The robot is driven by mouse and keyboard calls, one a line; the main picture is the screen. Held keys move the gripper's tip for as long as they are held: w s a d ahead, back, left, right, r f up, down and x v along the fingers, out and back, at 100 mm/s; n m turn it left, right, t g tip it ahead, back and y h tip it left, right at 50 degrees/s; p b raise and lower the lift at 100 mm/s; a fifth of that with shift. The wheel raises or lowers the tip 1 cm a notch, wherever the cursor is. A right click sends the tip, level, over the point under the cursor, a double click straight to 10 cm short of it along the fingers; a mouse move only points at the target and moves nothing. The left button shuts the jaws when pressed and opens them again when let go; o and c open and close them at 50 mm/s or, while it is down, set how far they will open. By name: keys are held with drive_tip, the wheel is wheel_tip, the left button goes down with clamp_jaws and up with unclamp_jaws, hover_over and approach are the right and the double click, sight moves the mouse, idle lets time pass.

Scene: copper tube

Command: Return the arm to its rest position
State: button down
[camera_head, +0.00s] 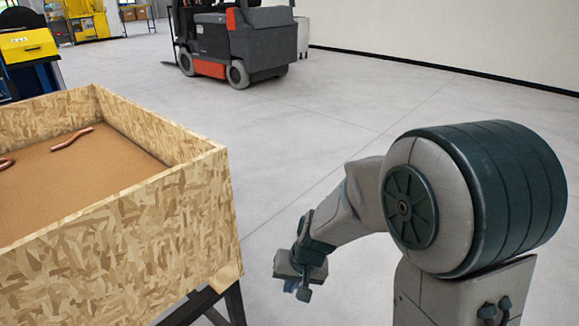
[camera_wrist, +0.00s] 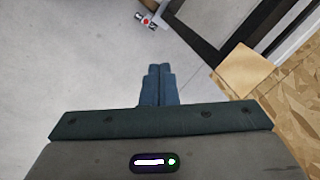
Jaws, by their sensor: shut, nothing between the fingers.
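My arm is bent, with its big rounded joint at the right of the head view. My gripper (camera_head: 298,289) hangs low over the open floor, to the right of the wooden crate and apart from it. In the wrist view my gripper (camera_wrist: 160,70) shows its two fingers together, with nothing between them.
The chipboard crate (camera_head: 190,225) stands on a dark metal frame (camera_head: 236,303) at the left; its corner also shows in the wrist view (camera_wrist: 290,120). A forklift (camera_head: 240,45) stands at the back. Yellow machines (camera_head: 28,45) are at far left. The middle floor is clear.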

drive_tip(key=s+d+r+h+p, duration=0.1)
drive_tip(key=s+d+r+p, duration=0.3)
drive_tip(key=r, duration=0.5)
drive_tip(key=s+d+r+t+h+p, duration=0.1)
drive_tip(key=s+d+r+p, duration=0.3)
drive_tip(key=r, duration=0.5)
drive_tip(key=s+d+r+h+p, duration=0.1)
drive_tip(key=s+d+r+p, duration=0.3)
drive_tip(key=r, duration=0.5)
drive_tip(key=d+p, duration=0.1)
drive_tip(key=d, duration=0.1)
drive_tip(key=shift+s+d+r, duration=0.25)
drive_tip(key=shift+d+r, duration=0.1)
drive_tip(key=shift+a, duration=0.1)
